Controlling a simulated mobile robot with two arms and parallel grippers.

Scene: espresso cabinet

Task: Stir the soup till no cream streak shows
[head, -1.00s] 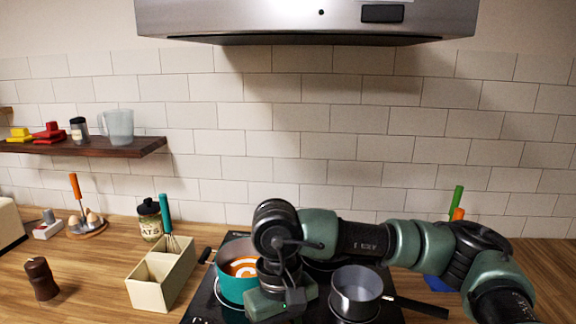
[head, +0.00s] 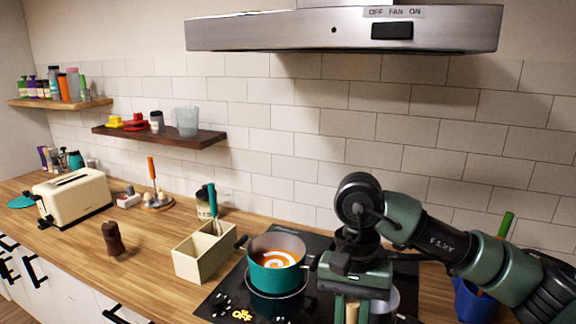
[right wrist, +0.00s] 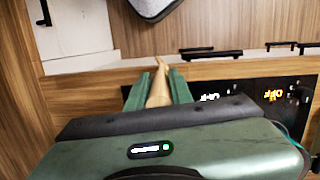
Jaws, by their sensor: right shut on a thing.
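The teal pot (head: 276,280) stands on the black hob. Its orange soup (head: 268,259) shows a pale cream swirl. My right gripper (head: 352,304) is just right of the pot, shut on a wooden spoon (head: 352,313) that hangs down between its fingers. The right wrist view shows the spoon's wooden handle (right wrist: 159,86) between the green fingers (right wrist: 158,88); its lower end is unclear. In the head view the spoon is outside the pot. My left gripper is in neither current view.
A grey saucepan (head: 386,302) is mostly hidden behind my right gripper. A blue container (head: 474,302) is at right. The range hood (head: 340,30) hangs above.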

